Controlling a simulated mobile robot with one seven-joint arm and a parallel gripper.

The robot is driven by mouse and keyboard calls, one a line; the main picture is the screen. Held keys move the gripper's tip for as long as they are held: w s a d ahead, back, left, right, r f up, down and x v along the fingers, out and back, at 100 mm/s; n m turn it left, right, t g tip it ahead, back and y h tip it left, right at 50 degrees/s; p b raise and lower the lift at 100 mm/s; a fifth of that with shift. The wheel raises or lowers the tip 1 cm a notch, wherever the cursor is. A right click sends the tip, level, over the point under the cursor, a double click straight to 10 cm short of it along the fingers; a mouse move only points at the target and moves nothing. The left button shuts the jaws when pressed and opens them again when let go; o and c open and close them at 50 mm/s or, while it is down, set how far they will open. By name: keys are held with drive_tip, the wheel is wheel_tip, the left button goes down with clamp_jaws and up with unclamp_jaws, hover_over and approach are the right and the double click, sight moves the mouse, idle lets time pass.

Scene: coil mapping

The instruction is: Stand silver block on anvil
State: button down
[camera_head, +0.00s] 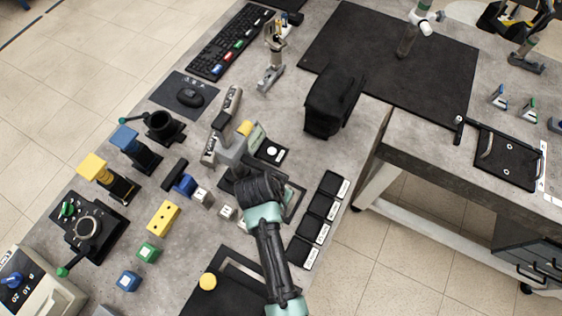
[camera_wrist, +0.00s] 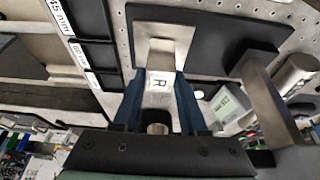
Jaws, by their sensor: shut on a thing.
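My gripper (camera_wrist: 160,90) is shut on a small silver block (camera_wrist: 160,82) marked "R", held between its two blue fingers in the wrist view. A bright metal piece (camera_wrist: 157,22), possibly the anvil, lies just beyond the block; I cannot tell whether the two touch. In the head view my arm covers the gripper and the held block, beside a grey stand (camera_head: 232,150) with a yellow top. The stand's display (camera_wrist: 228,104) shows at the right of the wrist view.
Labelled black trays (camera_head: 322,207) line the table edge right of my arm. A black pouch-like object (camera_head: 333,100) stands behind.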

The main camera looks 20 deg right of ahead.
drive_tip(key=c, duration=0.9)
unclamp_jaws()
drive_tip(key=shift+f, duration=0.2)
drive_tip(key=o, duration=0.5)
drive_tip(key=shift+c, duration=0.2)
drive_tip(key=shift+r, duration=0.1)
drive_tip(key=v, duration=1.2)
drive_tip(key=shift+r, duration=0.15)
